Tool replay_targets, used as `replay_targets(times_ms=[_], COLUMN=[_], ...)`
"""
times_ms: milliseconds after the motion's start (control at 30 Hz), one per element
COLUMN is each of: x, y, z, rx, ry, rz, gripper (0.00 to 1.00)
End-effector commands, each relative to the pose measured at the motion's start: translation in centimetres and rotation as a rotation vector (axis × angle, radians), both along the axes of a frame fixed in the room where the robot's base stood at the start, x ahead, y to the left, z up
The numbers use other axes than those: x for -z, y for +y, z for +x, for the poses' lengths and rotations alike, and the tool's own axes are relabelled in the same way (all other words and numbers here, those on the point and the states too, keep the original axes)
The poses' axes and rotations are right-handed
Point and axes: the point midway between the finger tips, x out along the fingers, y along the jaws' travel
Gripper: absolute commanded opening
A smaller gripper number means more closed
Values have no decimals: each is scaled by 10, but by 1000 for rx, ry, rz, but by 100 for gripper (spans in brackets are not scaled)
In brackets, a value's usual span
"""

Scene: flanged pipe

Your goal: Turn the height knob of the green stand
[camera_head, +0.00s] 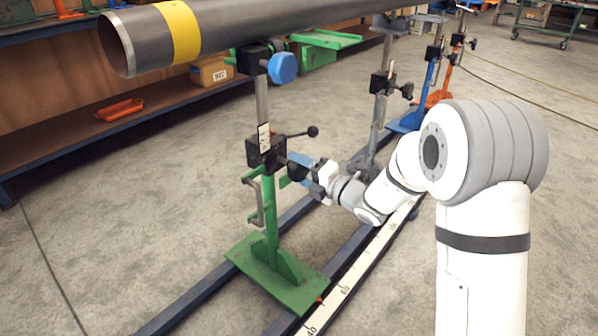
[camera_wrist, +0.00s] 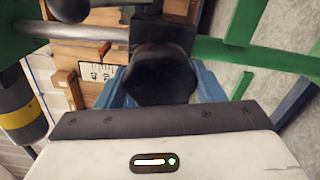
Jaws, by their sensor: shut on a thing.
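The green stand (camera_head: 270,228) stands upright on its base plate on the floor rails, with a black clamp block (camera_head: 264,152) on its post. In the wrist view, the black height knob (camera_wrist: 160,76) sits between the blue fingers of my gripper (camera_wrist: 161,92). My gripper (camera_head: 302,166) is shut on this knob, at the right side of the block in the head view. The fingers hide the knob's sides. The stand's green post also shows in the wrist view (camera_wrist: 270,57).
A black ball-ended lever (camera_head: 312,132) sticks out just above my gripper. A grey pipe with a yellow band (camera_head: 180,30) lies over the stand, beside a blue knob (camera_head: 283,68). A grey stand (camera_head: 380,110) is close behind. Floor at the left is clear.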

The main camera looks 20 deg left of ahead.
Motion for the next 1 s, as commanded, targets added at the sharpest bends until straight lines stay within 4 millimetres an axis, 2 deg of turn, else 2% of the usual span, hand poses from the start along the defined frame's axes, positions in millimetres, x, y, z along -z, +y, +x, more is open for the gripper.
replay_targets(times_ms=[333,867,900,1000], x=[3,3,3,3], y=[-2,-2,-2,-1], z=[1,1,0,0], rx=[4,3,3,2], ry=[-120,-141,-140,-141], rz=[-55,-64,-64,-64], gripper=[39,39,64,72])
